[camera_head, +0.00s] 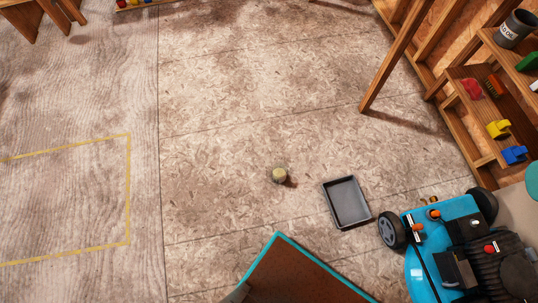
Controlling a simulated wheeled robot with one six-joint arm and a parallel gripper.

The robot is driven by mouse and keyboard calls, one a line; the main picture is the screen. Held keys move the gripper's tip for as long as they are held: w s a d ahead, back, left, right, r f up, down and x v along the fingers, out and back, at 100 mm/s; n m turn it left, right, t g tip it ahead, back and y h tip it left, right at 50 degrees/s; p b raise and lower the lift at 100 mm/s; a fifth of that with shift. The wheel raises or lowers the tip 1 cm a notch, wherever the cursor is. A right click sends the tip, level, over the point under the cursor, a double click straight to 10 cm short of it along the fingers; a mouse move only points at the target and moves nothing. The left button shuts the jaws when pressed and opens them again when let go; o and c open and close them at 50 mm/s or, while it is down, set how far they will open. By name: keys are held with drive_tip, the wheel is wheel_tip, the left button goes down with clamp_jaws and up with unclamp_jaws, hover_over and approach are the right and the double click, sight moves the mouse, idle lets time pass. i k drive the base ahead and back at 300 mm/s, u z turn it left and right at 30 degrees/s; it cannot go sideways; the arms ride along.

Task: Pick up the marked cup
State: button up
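A dark grey cup-shaped container (515,29) with a white label bearing dark lettering stands on the upper shelf at the top right; its lettering is too small to read surely. A small pale yellow-green round object (279,176) sits alone on the floor near the middle of the view. It could be a small cup or a cap; I cannot tell which, and I see no clear mark on it. My gripper does not show in this view.
A shallow grey tray (347,203) lies on the floor. A blue mower (450,250) stands at lower right. A wooden shelf (468,125) holds small coloured items. A slanting wooden post (395,60) meets the floor. A brown board with teal edges (300,275) is at the bottom.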

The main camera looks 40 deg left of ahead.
sight(279, 170)
drive_tip(key=k, duration=0.3)
drive_tip(key=u, duration=1.1)
drive_tip(key=k, duration=1)
drive_tip(key=z, duration=0.85)
drive_tip(key=i, duration=1.5)
drive_tip(key=u, duration=1.35)
